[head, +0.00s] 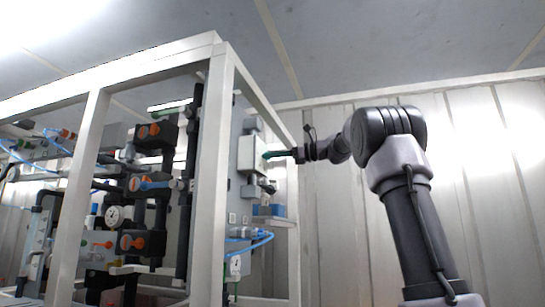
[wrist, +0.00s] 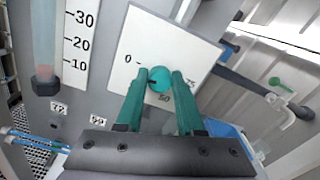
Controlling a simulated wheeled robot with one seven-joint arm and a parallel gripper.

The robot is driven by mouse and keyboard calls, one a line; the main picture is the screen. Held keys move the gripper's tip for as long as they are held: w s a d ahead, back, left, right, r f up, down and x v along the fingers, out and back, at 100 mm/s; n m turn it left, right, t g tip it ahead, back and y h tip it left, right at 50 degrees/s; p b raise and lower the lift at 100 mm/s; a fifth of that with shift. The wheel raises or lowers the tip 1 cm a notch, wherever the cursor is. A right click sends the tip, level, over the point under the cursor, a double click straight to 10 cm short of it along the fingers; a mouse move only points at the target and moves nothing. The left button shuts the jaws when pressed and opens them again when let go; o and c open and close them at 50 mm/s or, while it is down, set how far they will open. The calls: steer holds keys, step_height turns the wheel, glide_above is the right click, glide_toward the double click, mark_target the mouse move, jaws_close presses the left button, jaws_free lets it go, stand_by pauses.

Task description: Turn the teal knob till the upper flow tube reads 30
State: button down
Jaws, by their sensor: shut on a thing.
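The teal knob (wrist: 160,80) is round and sits on a white dial plate (wrist: 150,35) marked 0 at the left, 50 below and 75 at the right. A small dark mark shows on the knob's lower left. My gripper (wrist: 161,77) has its two teal fingers on either side of the knob, shut on it. In the head view my gripper (head: 269,155) meets the white panel (head: 250,152), and the knob is hidden.
A white frame (head: 215,180) encloses pipes, valves and gauges (head: 113,216) left of my arm. A dark pipe (wrist: 245,83) and a blue part (wrist: 225,130) lie right of the dial.

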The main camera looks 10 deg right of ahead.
steer(key=n, duration=1.2)
steer(key=shift+f+n, duration=0.1)
steer(key=shift+n, duration=0.2)
stand_by(0.4)
steer(key=c, duration=0.5)
jaws_free()
steer(key=v, duration=1.1)
steer(key=shift+a, duration=0.1)
